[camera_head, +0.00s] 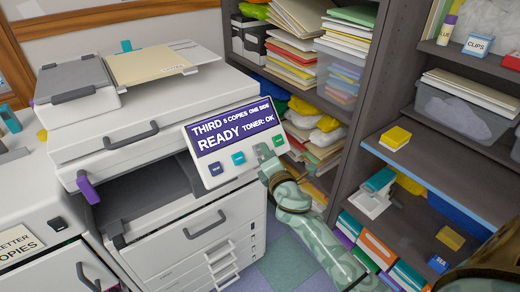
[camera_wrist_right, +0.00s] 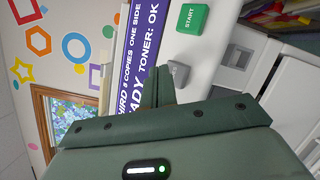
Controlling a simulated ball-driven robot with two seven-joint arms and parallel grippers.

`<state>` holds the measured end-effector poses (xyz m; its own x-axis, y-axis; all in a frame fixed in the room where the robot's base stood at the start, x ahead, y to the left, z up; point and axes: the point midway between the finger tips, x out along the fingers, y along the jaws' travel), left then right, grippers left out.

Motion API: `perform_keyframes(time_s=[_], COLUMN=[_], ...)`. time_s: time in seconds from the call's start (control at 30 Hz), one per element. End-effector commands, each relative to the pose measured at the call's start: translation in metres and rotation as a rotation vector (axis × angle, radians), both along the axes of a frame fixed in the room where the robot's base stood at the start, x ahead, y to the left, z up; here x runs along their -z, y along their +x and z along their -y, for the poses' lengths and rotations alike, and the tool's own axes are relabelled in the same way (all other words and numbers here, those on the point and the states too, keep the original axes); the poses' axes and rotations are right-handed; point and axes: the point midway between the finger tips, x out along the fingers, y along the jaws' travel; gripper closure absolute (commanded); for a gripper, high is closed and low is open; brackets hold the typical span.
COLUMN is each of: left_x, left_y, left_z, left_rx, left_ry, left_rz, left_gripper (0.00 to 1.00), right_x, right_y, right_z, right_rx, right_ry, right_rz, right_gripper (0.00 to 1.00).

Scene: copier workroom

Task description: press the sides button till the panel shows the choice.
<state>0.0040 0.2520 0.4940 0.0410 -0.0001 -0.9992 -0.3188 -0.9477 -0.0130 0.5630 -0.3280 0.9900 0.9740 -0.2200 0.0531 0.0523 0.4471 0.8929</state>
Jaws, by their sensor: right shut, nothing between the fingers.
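The copier's tilted control panel (camera_head: 238,136) has a purple screen (camera_head: 236,127) that reads THIRD, copies, ONE SIDE, READY and TONER: OK. Below the screen are a dark blue button (camera_head: 216,169), a teal button (camera_head: 238,158) and a green START button (camera_head: 279,141). A grey button (camera_wrist_right: 179,73) shows in the right wrist view; no label on it is readable. My right gripper (camera_head: 264,153) is shut and empty, its tips at the panel's lower edge between the teal and green buttons. In the wrist view the fingertips (camera_wrist_right: 158,82) are close beside the grey button; contact cannot be told. My left gripper is out of view.
The white copier (camera_head: 170,150) has a purple-handled lever (camera_head: 88,190) and paper on its top. A dark shelf unit (camera_head: 350,150) with paper stacks, bins and boxes stands to the right of my right arm. Tiled floor (camera_head: 290,262) shows between them.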

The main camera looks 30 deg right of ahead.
Motion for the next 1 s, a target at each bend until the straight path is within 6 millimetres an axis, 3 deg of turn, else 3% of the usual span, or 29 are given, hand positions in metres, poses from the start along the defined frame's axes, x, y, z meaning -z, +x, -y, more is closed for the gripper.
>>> perform_keyframes(time_s=[1.0], left_x=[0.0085], left_y=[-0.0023], left_z=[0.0], left_rx=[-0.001], left_ry=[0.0], left_rz=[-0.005], left_gripper=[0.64], right_x=[0.0085], right_y=[0.0091], right_z=[-0.0009], right_rx=[0.0], right_ry=[0.0], right_rz=[-0.001], right_gripper=[1.0])
